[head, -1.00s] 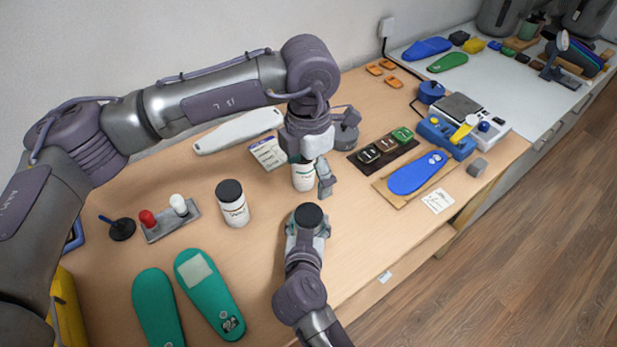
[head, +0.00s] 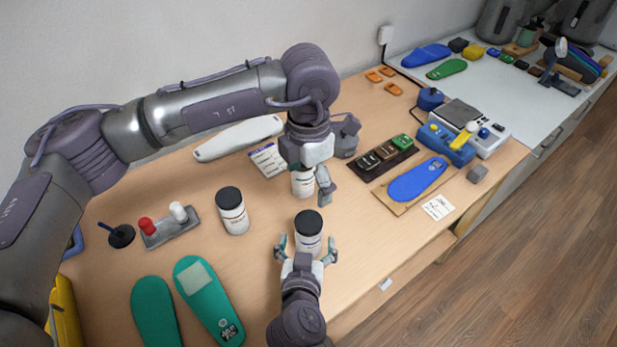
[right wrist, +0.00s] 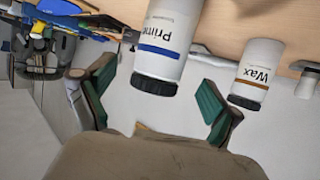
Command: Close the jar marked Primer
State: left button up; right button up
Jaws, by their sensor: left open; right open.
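The Primer jar (head: 308,243) stands upright on the table in front of my right gripper. In the right wrist view the jar (right wrist: 166,40) shows "Prime", a blue stripe and its black lid (right wrist: 154,85) on the end, with no visible gap. My right gripper (head: 306,252) is open, its fingers apart on either side of the jar. My left gripper (head: 308,180) is open above and around another white jar (head: 302,184) behind; that jar's top is hidden. A third jar (head: 233,217) with a black lid stands to the left. The right wrist view shows a Wax jar (right wrist: 257,70) with a black lid.
A stand with red and white knobs (head: 170,227) and green insoles (head: 210,300) lie left. A blue insole (head: 417,180) on a board, a dark tray (head: 384,157) and a scale (head: 478,125) are right. A card (head: 268,160) lies behind. The table's front edge is close.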

jog(key=v, duration=0.7)
jog(key=shift+s, duration=0.25)
